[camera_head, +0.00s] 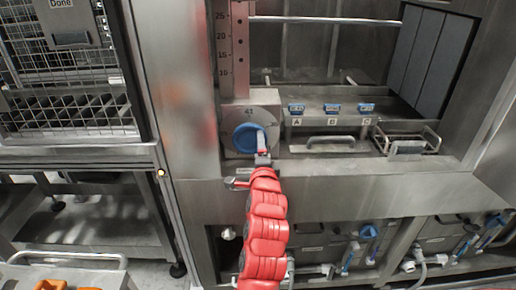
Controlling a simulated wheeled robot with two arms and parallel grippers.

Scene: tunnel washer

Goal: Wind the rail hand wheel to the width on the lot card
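The blue hand wheel (248,137) sits on a grey dial plate (270,103) with small marks too fine to read surely. A red arm, seemingly my left, rises from the bottom middle. Its gripper (262,154) is at the wheel's lower right edge, over a light-coloured part there that may be the wheel's handle. The fingers are too small to tell whether they are shut on it. Above the wheel stands an upright scale (234,50) marked 25, 20, 15 and 10. I cannot make out a lot card. My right gripper is out of view.
A wire basket (407,142) sits further right. A small lever (237,183) juts out below the wheel. A wire cage (65,75) stands left, with a "Done" panel (72,20).

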